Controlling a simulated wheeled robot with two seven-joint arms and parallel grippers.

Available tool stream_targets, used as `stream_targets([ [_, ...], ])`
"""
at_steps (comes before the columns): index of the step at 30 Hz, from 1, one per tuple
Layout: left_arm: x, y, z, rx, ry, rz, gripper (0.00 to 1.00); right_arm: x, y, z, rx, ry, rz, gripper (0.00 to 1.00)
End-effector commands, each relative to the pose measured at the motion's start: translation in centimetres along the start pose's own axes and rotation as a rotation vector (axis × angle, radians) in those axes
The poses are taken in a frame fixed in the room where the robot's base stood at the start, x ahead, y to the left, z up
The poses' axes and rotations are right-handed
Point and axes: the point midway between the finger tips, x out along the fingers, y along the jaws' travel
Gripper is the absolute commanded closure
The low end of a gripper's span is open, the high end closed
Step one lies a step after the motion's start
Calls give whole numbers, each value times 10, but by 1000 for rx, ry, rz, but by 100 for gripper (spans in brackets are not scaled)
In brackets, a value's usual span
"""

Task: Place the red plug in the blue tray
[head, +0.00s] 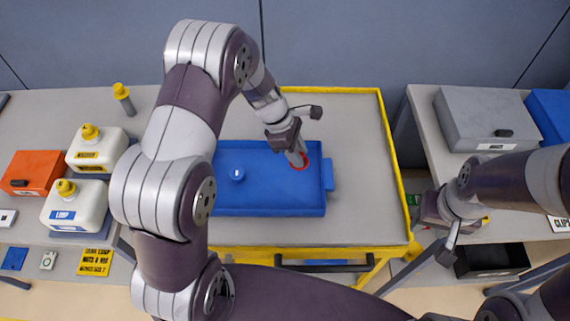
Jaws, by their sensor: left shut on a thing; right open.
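The blue tray (265,199) lies on a grey cart top with yellow edges, in the middle of the head view. The red plug (303,164) shows as a red rim at the tray's upper right, at the tips of my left gripper (298,158). My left gripper is shut on the red plug, over or inside the tray; I cannot tell whether the plug touches the tray floor. My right gripper (447,244) is open and empty, off the cart's right side.
White jugs with yellow caps (77,203) and an orange box (33,172) stand on the left bench. A grey case (485,118) is on the right bench, with a black bin (492,261) below. The cart top (357,190) right of the tray is clear.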

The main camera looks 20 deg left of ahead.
Motion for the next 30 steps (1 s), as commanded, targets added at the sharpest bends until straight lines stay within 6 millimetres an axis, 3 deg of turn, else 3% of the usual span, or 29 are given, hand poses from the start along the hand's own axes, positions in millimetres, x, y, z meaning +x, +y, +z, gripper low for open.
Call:
stream_targets([
  [4, 6, -18, -21, -1, 1, 0, 100, -4, 0, -1, 0, 0, 0, 57],
  [12, 41, -21, -39, 2, 1, 0, 100, -8, 0, -1, 0, 0, 0, 57],
  [24, 50, -21, -43, 3, 0, 1, 100, -3, 0, -1, 0, 0, 0, 57],
  [25, 48, -21, -42, 3, 0, 1, 59, -5, 0, -1, 0, 0, 0, 57],
  [26, 48, -21, -42, 3, 0, 1, 49, -5, 0, -1, 0, 0, 0, 57],
  [27, 48, -21, -42, 3, 0, 1, 43, -5, 0, -1, 0, 0, 0, 57],
  [30, 48, -21, -42, 3, 0, 1, 43, -5, 0, -1, 0, 0, 0, 57],
])
